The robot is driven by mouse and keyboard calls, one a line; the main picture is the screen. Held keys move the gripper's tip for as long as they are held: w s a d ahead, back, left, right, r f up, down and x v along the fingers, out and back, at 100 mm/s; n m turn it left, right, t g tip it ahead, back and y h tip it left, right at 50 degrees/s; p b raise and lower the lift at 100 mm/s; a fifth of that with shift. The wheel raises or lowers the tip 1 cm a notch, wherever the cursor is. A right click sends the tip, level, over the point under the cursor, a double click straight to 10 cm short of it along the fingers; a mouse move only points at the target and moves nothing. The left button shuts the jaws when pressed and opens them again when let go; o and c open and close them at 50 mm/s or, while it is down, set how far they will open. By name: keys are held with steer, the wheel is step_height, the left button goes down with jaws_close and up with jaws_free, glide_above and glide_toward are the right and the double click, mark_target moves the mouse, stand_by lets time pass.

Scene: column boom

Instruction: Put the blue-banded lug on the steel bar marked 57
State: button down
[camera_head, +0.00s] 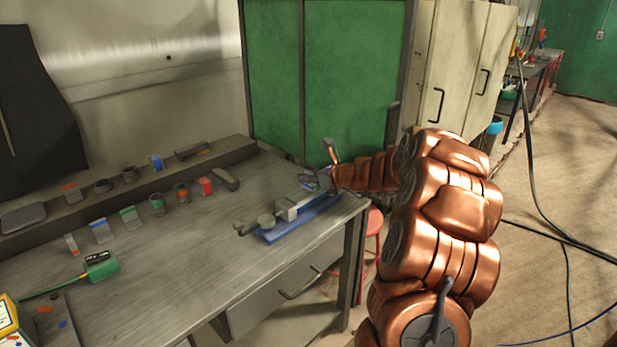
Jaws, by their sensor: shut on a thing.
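My gripper (318,181) is small in the view, at the right end of the bench, above the far end of a blue-based vise (300,220). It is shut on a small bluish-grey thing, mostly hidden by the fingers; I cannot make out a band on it. A green-banded lug (157,204) and an orange-banded lug (182,193) stand on the bench to the left. A blue-marked plate (101,231) lies farther left. I cannot read a 57 on anything, so I cannot tell which piece is the steel bar.
A raised ledge (215,150) along the back of the bench (190,255) carries plates and dark rings. A green box with a cable (100,265) lies at the left. A green cabinet (330,80) stands behind my gripper. The bench's middle front is clear.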

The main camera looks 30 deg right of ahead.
steer(key=c, duration=1.1)
jaws_free()
steer(key=shift+c, duration=0.2)
steer(key=v, duration=1.2)
steer(key=shift+b, duration=0.3)
